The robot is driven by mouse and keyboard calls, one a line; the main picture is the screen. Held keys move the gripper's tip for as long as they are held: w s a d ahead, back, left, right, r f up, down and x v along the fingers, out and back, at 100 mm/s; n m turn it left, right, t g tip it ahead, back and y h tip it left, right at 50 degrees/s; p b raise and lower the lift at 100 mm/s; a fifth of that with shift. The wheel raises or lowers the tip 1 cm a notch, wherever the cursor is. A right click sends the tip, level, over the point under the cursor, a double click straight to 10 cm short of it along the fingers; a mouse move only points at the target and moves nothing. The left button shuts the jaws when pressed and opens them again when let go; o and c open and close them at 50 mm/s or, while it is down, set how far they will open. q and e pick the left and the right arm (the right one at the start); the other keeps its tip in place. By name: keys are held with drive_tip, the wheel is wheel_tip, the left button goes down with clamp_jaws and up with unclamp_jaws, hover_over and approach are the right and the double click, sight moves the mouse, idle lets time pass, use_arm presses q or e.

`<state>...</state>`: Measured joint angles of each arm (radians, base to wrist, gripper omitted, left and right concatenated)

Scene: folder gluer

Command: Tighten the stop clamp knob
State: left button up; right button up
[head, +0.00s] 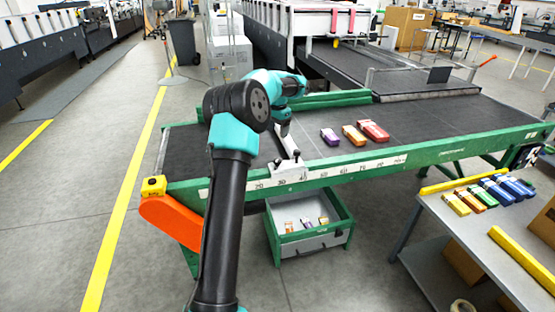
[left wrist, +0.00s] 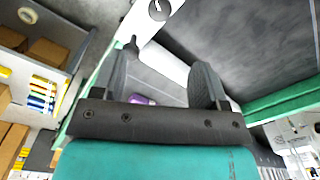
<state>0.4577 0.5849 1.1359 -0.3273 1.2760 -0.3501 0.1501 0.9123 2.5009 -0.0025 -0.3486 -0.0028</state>
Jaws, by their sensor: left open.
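The stop clamp is a white block (head: 289,168) on the conveyor's near rail, with a white stop bar (head: 288,142) reaching across the belt. Small dark knobs show on the block; one knob (left wrist: 158,10) is at the top of the left wrist view, on a white plate. Another dark knob-like part (left wrist: 132,45) is by the left finger there. My left gripper (left wrist: 163,65) is open, its fingers apart with the white bar seen between and beyond them. In the head view my left gripper (head: 283,118) is above the bar, partly hidden by my wrist. My right gripper is not in view.
Purple (head: 330,137), orange (head: 354,135) and red (head: 373,131) boxes lie on the belt right of the bar. A green-rimmed bin (head: 311,243) stands below. A side table (head: 470,232) with several small boxes is at right. The belt left of the bar is clear.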

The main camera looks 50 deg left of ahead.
sight(277, 160)
use_arm(q)
wheel_tip(277, 160, down, 14)
drive_tip(key=shift+r, duration=0.1)
idle(0.4)
drive_tip(key=shift+c, duration=0.3)
drive_tip(key=c, duration=0.9)
drive_tip(key=shift+o, duration=0.2)
